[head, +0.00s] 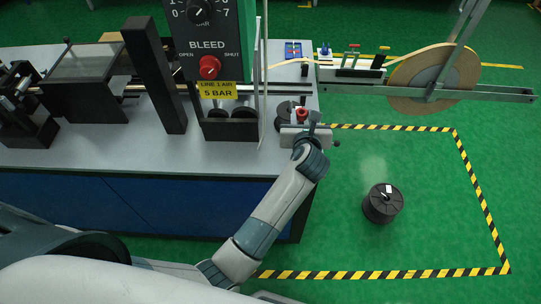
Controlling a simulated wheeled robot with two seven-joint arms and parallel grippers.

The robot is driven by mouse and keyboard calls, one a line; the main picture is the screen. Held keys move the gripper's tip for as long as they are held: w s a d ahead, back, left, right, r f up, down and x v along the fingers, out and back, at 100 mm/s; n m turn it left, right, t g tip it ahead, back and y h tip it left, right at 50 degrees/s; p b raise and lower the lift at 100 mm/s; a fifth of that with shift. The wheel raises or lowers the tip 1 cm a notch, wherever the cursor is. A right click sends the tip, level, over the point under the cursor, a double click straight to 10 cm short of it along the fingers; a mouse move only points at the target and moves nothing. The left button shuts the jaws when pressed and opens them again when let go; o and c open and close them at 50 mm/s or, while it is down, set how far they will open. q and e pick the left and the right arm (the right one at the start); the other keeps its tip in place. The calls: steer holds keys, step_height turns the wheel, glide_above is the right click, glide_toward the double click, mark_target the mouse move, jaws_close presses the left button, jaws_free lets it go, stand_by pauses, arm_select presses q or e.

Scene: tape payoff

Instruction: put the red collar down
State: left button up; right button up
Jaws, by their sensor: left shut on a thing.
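My left gripper (307,122) is over the right end of the grey bench (225,156). It is shut on the red collar (302,113), a small red piece that shows between its jaws and is partly hidden by them. I cannot tell whether the collar touches anything beneath it. A dark round part (284,112) is just left of the gripper on the bench. My right gripper is not in view.
A tape reel (433,75) hangs on an arm at the upper right. A black spool (382,203) stands on the green floor inside striped tape.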

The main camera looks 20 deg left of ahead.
arm_select(q)
steer(key=shift+s+a+f, duration=0.15)
steer(key=shift+s+f, duration=0.1)
steer(key=b, duration=0.4)
glide_above(270, 163)
steer(key=f, duration=0.6)
steer(key=shift+w+d+f, duration=0.15)
steer(key=shift+w+d, duration=0.15)
steer(key=shift+w, duration=0.05)
steer(key=shift+s+a+f, duration=0.1)
steer(key=shift+s+a, duration=0.15)
steer(key=shift+s, duration=0.1)
step_height(270, 163, down, 4)
steer(key=b, duration=0.3)
steer(key=shift+b, duration=0.4)
